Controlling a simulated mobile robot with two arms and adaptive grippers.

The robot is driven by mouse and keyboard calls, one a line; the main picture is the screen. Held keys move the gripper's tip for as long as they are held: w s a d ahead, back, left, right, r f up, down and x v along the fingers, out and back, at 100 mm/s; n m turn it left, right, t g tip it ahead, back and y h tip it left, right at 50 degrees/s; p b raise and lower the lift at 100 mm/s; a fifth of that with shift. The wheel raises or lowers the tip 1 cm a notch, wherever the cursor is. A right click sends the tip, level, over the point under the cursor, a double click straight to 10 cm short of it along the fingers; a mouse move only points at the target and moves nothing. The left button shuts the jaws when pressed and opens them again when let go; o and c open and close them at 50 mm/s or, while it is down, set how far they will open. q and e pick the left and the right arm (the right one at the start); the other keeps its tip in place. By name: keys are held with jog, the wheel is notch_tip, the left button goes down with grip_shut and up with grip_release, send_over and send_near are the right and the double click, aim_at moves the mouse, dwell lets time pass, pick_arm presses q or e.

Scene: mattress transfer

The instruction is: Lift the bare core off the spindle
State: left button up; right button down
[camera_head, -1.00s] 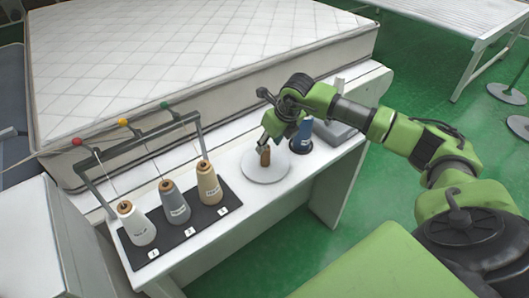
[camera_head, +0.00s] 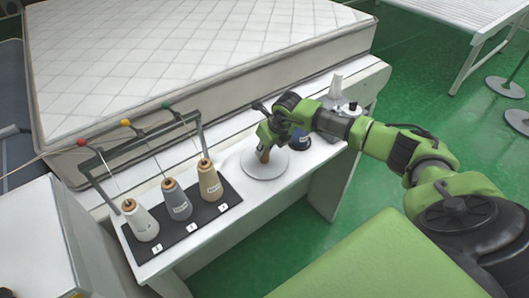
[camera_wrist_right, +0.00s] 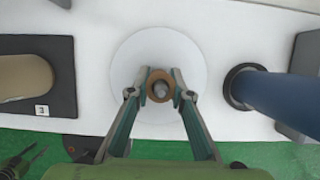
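The bare core (camera_head: 263,156) is a small brown tube standing on a round white plate (camera_head: 264,172) on the bench. In the right wrist view I look down on its brown ring (camera_wrist_right: 153,97), with the grey spindle tip (camera_wrist_right: 161,91) inside it. My right gripper (camera_head: 265,147) is at the core from above. In the wrist view its fingertips (camera_wrist_right: 160,82) lie on both sides of the core and appear to touch it. The core is still around the spindle.
A dark blue cone (camera_head: 299,140) stands close right of the plate. A black mat (camera_head: 187,240) with white, grey and tan thread cones lies to the left, under a grey thread rack (camera_head: 140,139). A quilted mattress (camera_head: 190,50) lies behind the bench.

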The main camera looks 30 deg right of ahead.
dwell(0.3)
jog(key=shift+w+r, duration=0.1)
jog(key=shift+r, duration=0.4)
notch_tip(320, 180, up, 17)
jog(key=b, duration=0.5)
jog(key=shift+b, duration=0.35)
